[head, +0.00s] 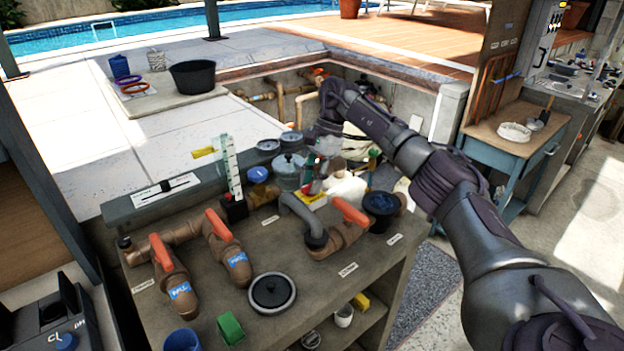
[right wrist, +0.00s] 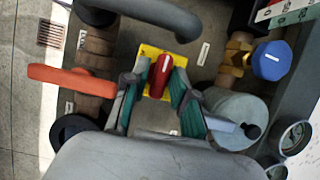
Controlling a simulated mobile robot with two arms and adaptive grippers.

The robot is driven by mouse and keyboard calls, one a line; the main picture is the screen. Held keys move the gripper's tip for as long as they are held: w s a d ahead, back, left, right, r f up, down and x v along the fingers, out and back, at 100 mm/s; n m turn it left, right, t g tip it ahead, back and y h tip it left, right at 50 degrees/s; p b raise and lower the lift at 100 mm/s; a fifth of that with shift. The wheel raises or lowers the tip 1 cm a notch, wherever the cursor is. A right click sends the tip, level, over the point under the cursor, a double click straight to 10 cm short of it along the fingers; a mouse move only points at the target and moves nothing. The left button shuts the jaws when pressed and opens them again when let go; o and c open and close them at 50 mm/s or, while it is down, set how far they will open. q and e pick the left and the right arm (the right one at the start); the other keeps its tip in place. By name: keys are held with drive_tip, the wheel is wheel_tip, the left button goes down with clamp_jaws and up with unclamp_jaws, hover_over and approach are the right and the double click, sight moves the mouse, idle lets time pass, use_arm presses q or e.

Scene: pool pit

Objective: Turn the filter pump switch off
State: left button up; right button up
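The filter pump switch shows in the right wrist view as a red lever (right wrist: 161,75) on a yellow plate (right wrist: 150,54). In the head view the yellow plate (head: 312,200) is partly hidden by my right gripper (head: 318,178). The right wrist view shows my right gripper (right wrist: 155,82) open, its two green-padded fingers on either side of the lever. My left gripper is not in view.
A grey pipe (head: 300,214) and an orange-handled valve (head: 349,212) stand close to the switch. A blue-capped fitting (right wrist: 270,60) and a grey cylinder (right wrist: 237,115) are at the other side. More orange-handled valves (head: 217,225) stand along the bench (head: 215,313).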

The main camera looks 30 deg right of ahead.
drive_tip(key=shift+o, duration=0.6)
drive_tip(key=shift+w, duration=0.1)
drive_tip(key=v, duration=1.2)
